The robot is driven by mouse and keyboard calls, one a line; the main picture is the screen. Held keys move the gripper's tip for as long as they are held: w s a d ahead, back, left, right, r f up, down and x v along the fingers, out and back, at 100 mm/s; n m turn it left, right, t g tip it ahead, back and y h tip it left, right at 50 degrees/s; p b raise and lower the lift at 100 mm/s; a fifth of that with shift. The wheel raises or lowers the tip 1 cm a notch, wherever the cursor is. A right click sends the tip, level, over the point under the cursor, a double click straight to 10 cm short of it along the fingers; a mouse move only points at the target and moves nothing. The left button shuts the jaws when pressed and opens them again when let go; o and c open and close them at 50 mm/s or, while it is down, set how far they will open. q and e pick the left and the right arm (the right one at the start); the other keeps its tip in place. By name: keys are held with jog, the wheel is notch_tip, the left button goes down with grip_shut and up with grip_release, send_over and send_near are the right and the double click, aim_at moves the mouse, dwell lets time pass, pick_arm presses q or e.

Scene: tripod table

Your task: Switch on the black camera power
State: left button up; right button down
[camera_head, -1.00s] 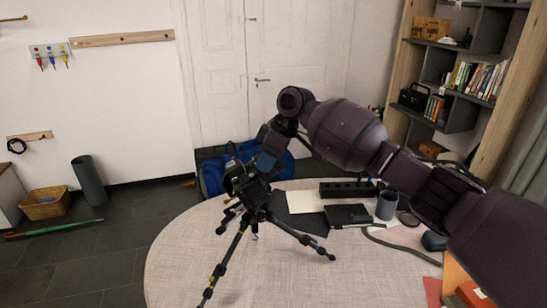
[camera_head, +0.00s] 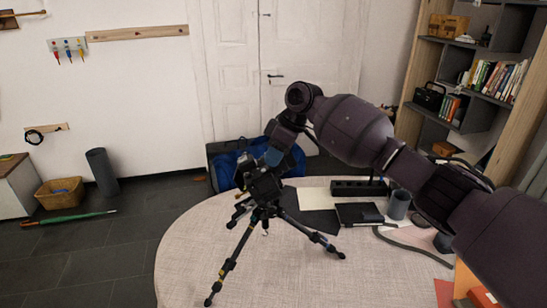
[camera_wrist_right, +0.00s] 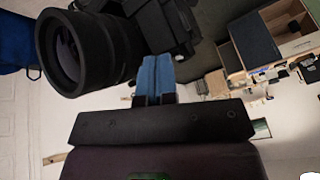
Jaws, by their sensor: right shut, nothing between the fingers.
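The black camera (camera_head: 264,187) sits on top of a black tripod (camera_head: 228,265) that stands on the round table (camera_head: 190,262). In the right wrist view the camera's lens (camera_wrist_right: 66,52) faces left and its dark body is at the top centre. My right gripper (camera_head: 268,160) reaches down to the camera from above. In the wrist view its blue fingers are shut with nothing between them, and their tips are right at the camera body. I cannot tell whether they touch it. The power switch cannot be made out. My left gripper is not in view.
Behind the tripod on the table lie a dark sheet, a pale paper (camera_head: 317,198), a black notebook (camera_head: 358,214), a power strip (camera_head: 358,188) and a grey cup (camera_head: 399,204). A blue bag (camera_head: 225,165) is beyond the table. The table's front left is clear.

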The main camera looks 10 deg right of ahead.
jog(key=v, duration=1)
jog(key=shift+d+r, duration=0.2)
jog(key=shift+r, duration=0.1)
